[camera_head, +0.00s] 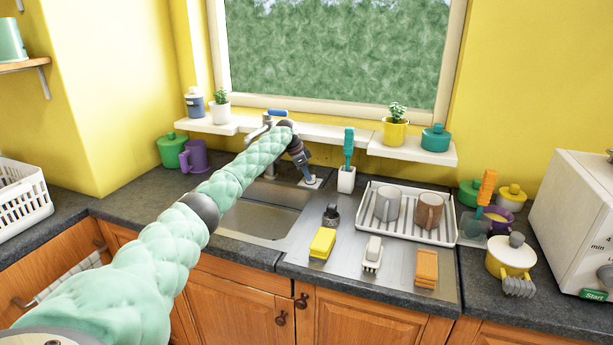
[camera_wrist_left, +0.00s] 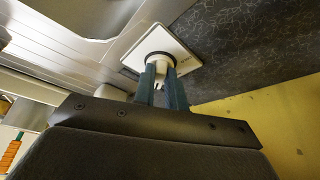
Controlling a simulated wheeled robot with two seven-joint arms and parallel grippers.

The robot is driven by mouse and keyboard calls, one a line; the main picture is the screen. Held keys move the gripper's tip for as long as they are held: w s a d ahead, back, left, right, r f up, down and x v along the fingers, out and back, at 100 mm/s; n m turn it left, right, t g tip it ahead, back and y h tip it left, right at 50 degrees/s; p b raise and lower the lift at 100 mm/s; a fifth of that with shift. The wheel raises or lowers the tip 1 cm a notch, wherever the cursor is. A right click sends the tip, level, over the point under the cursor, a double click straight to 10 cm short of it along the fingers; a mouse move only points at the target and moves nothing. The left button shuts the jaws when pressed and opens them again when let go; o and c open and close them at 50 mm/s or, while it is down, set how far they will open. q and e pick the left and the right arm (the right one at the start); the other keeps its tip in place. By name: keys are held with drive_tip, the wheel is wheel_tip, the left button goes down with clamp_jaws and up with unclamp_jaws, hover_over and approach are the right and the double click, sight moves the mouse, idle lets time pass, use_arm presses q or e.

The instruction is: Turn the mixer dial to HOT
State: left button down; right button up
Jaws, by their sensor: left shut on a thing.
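The mixer dial (camera_wrist_left: 158,60) is a pale round knob with a dark ring at its base, on a white square plate (camera_wrist_left: 186,62). The plate also shows in the head view (camera_head: 314,186), on the counter behind the sink's right side. My left gripper (camera_head: 309,180) reaches down to the dial from the left. In the left wrist view its two fingers (camera_wrist_left: 162,82) are shut on the knob. The plate's small lettering is too small to read, so the dial's setting cannot be told. My right gripper is not in view.
A tap with a blue handle (camera_head: 277,112) stands behind my left forearm. A white holder (camera_head: 346,180) with a teal brush stands just right of the dial. A dish rack (camera_head: 450,240) with two mugs is further right. The sink (camera_head: 262,218) lies in front, partly hidden by my arm.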

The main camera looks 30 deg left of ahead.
use_arm(q)
drive_tip(key=shift+r, duration=0.1)
idle(0.3)
drive_tip(key=c, duration=1.4)
unclamp_jaws()
drive_tip(key=shift+c, duration=0.2)
